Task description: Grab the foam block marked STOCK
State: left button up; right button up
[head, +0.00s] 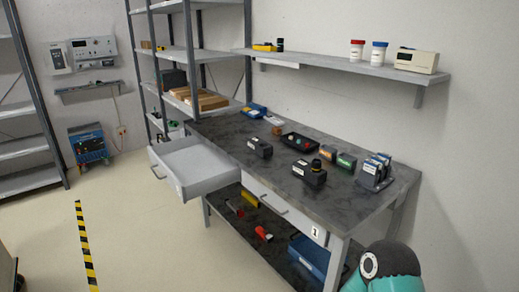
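I cannot make out a foam block marked STOCK anywhere in the head view; lettering on the small objects is too small to read. Neither of my grippers is in view. A teal and black part at the bottom right edge looks like a link of my own arm, with no fingers showing.
A dark-topped workbench (222,136) carries small devices, a black tray (299,142) and a card rack (374,172). Its left drawer (210,183) is pulled out and looks empty. A blue bin (309,258) is on the lower shelf.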

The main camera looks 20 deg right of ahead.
aim_at(264, 149)
jog(key=z, duration=0.1)
jog(key=i, duration=1)
jog(key=u, duration=0.1)
